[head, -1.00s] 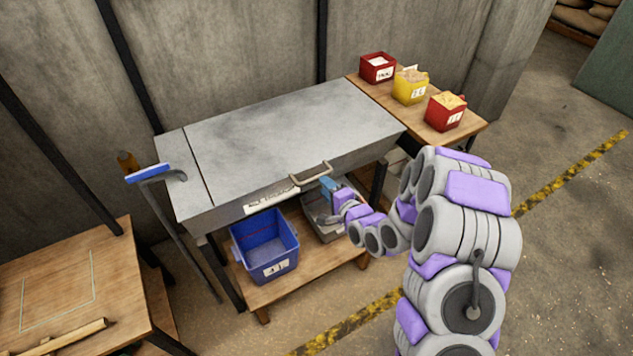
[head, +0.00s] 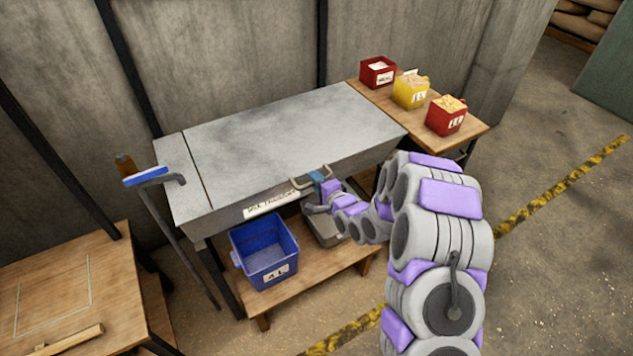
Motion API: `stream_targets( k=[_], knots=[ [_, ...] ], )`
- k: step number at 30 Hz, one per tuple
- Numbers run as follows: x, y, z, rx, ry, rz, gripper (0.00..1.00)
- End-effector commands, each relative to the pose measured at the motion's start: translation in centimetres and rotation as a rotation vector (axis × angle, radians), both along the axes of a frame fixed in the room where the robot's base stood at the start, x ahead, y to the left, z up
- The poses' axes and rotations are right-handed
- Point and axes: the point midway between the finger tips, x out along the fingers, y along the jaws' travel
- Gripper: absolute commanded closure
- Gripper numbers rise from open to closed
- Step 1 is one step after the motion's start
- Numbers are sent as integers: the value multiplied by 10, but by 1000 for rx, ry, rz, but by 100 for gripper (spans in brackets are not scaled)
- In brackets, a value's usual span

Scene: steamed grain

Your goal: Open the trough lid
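The metal trough (head: 340,165) stands against the wall with its flat grey lid (head: 290,135) lying closed on top. The lid's handle (head: 303,183) sticks out at the front edge, above a paper label (head: 271,203). My gripper (head: 316,181) is at the right part of the handle, coming from the front right and slightly below.
A blue bin (head: 265,252) and a grey tray (head: 326,226) sit on the wooden shelf (head: 300,277) below the trough. Red (head: 377,73) and yellow (head: 409,91) boxes stand on the table at right. A blue-handled tool (head: 146,177) leans at the trough's left end.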

Motion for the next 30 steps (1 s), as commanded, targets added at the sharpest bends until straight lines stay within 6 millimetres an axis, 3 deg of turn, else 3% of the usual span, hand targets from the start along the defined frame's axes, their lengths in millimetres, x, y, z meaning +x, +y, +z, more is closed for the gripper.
stream_targets(
  k=[6,20,30],
  knots=[
    [0,0,-2,-1,4,1,100],
    [-1,0,-1,-4,8,1,100],
    [-5,1,21,-18,25,0,100]
  ],
)
